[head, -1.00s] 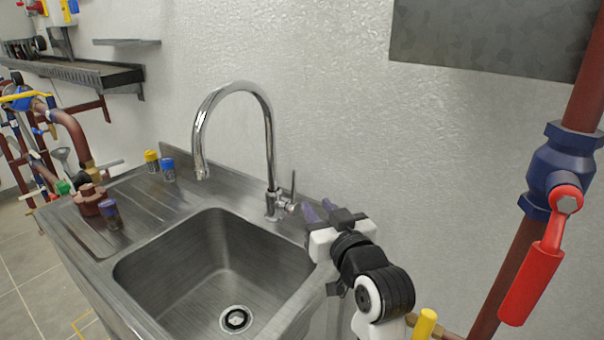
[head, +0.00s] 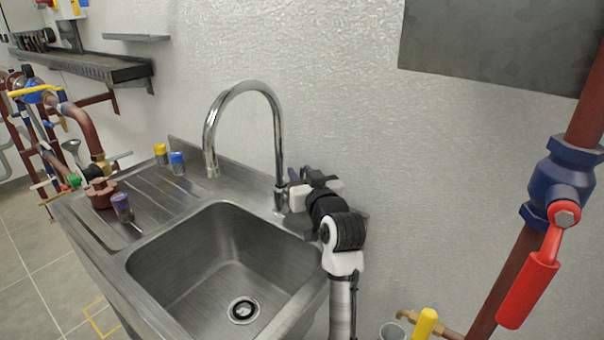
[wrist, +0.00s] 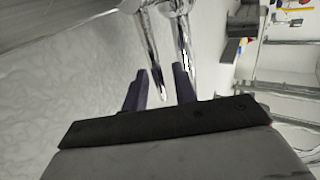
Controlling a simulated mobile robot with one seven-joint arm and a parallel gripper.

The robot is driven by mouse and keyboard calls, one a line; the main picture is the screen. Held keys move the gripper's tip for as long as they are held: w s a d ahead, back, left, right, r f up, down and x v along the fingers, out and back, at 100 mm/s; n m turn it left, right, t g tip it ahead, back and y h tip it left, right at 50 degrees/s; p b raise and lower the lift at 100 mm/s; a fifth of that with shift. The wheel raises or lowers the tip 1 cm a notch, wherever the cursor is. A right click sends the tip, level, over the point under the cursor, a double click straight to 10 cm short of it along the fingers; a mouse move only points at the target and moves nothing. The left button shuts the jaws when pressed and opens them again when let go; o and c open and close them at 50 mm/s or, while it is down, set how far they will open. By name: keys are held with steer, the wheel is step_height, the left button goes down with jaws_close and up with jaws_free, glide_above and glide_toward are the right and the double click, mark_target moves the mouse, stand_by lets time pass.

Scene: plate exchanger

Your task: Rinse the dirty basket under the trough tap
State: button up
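The chrome tap (head: 247,88) arches over the trough (head: 190,255), and no water shows at its spout. Its lever is mostly hidden behind my gripper in the head view. My gripper (head: 298,175) is at the tap's base, to its right. In the wrist view, my gripper (wrist: 159,82) has its two purple fingers apart, with a slim chrome part (wrist: 156,72) of the tap showing between them; whether they touch it I cannot tell. I cannot make out a dirty basket for certain; the trough looks empty except for its drain (head: 243,310).
On the ribbed drainboard (head: 150,195) stand a yellow-capped jar (head: 161,154), a blue-capped jar (head: 177,163), a purple-topped piece (head: 122,207) and a red-brown fitting (head: 100,192). A red-handled valve (head: 545,250) on a pipe is at the right.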

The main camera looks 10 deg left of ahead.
jaws_close()
steer(key=shift+f, duration=0.1)
steer(key=shift+s+a+f+n+b, duration=0.1)
steer(key=shift+s+f+n+b, duration=0.15)
steer(key=shift+b, duration=0.7)
steer(key=shift+s+a+r+n+t+y+b, duration=0.15)
steer(key=shift+s+n+t+y+b, duration=0.15)
steer(key=shift+b, duration=0.25)
steer(key=shift+r, duration=0.15)
jaws_free()
